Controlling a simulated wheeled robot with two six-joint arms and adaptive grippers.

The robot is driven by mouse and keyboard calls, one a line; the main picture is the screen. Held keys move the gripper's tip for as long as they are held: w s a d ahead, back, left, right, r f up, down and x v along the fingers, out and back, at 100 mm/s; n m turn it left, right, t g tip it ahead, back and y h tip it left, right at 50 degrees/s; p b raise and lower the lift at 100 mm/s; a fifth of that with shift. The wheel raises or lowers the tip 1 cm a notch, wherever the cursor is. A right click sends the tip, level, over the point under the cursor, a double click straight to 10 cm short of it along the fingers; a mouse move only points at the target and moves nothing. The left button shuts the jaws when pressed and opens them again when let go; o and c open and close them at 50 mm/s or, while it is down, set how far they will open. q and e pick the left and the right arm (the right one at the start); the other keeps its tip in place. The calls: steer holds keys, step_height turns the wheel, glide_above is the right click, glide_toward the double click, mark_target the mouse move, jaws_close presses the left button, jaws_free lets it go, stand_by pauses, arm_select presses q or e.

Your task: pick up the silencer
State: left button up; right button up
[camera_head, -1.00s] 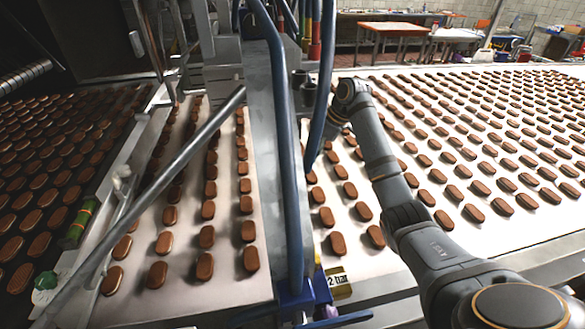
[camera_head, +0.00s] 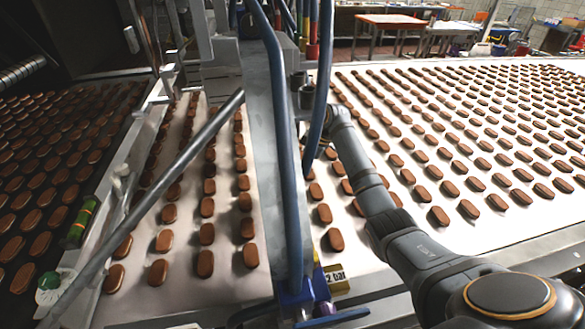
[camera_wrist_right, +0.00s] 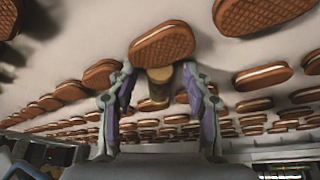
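A small cylinder (camera_wrist_right: 157,90) with a tan end and a darker body, which looks like the silencer, shows in the right wrist view. The fingers are open on either side, with gaps beside the cylinder. In the head view my right arm reaches in from the lower right, and its far end is near the blue hoses; the fingers cannot be made out there. I cannot pick out the silencer in the head view. My left gripper is in neither view.
Rows of cream sandwiches (camera_head: 441,216) cover the white belt (camera_head: 520,228) around my right arm. A metal post (camera_head: 270,130) with blue hoses (camera_head: 287,150) stands close left of it. A slanted grey bar (camera_head: 150,195) crosses the left side.

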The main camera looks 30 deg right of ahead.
steer(key=c, duration=0.9)
step_height(320, 180, up, 10)
steer(key=b, duration=0.1)
